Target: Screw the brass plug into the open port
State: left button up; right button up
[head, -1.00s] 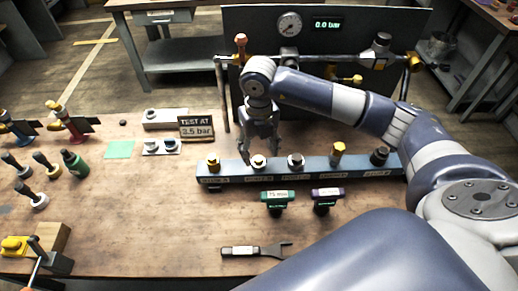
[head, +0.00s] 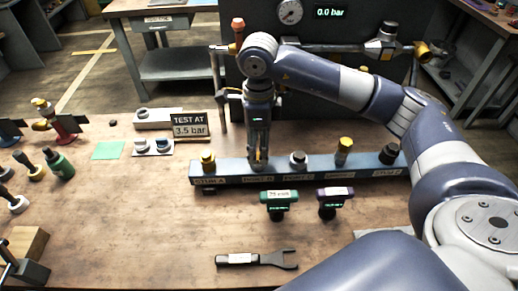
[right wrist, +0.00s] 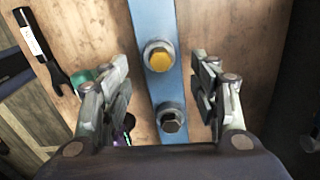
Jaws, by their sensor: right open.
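A blue-grey bar (head: 226,178) with a row of fittings lies across the table. A short brass-coloured plug (head: 208,160) sits at its left end. A taller brass-coloured piece (head: 345,146) stands second from the right. A pale hex fitting (head: 298,159) is at the middle, and a dark fitting (head: 389,153) at the right end. I cannot tell which port is open. My right gripper (head: 258,165) points down over the second position from the left and hides it. In the right wrist view the fingers (right wrist: 163,90) are apart and empty, with a yellow-topped fitting (right wrist: 160,57) and a dark one (right wrist: 171,119) between them.
Green (head: 278,199) and purple (head: 333,200) gauges stand before the bar. A fork-ended wrench (head: 250,259) lies nearer. Behind are a "TEST AT 3.5 bar" sign (head: 189,127) and a dark panel with a dial (head: 289,11).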

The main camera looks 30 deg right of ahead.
aim_at(258, 160)
jog(key=shift+f+n+b, duration=0.15)
jog(key=shift+n+b, duration=0.45)
jog(key=shift+n, duration=1.2)
notch_tip(258, 160, down, 3)
jog(key=b, duration=0.3)
jog(key=shift+f+b, duration=0.15)
jog(key=shift+b, duration=0.25)
jog(key=c, duration=1.2)
grip_shut()
